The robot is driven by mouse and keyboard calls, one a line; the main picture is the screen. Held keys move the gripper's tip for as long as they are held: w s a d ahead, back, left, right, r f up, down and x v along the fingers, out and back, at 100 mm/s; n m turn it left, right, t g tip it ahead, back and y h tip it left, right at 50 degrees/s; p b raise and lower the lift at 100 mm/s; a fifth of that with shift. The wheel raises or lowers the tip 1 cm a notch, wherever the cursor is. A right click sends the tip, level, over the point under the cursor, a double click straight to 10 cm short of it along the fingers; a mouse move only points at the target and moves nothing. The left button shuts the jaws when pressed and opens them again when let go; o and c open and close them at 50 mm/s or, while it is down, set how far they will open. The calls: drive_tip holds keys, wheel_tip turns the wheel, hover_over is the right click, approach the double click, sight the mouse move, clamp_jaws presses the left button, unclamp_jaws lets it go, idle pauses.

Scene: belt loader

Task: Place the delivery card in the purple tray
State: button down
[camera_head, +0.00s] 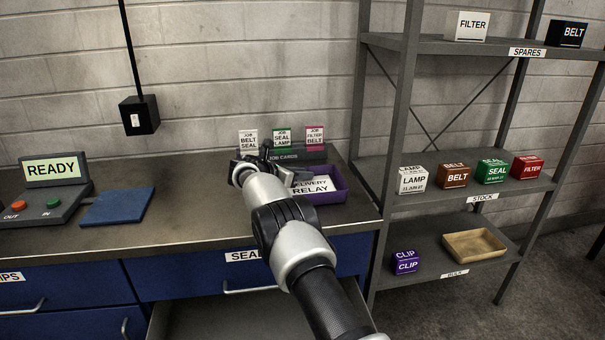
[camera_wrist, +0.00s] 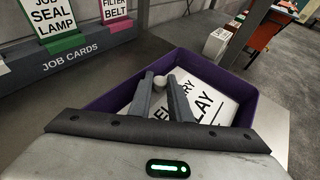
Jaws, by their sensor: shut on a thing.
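The purple tray (camera_head: 342,182) stands at the right end of the counter, and its walls fill the middle of the wrist view (camera_wrist: 101,102). The white delivery card (camera_head: 318,185), printed DELIVERY RELAY, appears within the tray's walls. In the wrist view the card (camera_wrist: 208,92) looks tilted, partly behind my fingers. My gripper (camera_wrist: 161,84) is over the tray with its fingers close together on a small pale knob that seems to belong to the card. Whether the card touches the tray floor is hard to tell. In the head view my gripper (camera_head: 283,172) partly hides the tray's left side.
A job card rack (camera_head: 298,155) with several cards stands behind the tray. A blue pad (camera_head: 117,207) and a READY console (camera_head: 52,170) are to the left. A metal shelf (camera_head: 398,130) rises close on the right. An open drawer sits below the counter.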

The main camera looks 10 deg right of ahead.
drive_tip(key=shift+f, duration=0.25)
drive_tip(key=c, duration=1.9)
unclamp_jaws()
drive_tip(key=shift+r, duration=0.1)
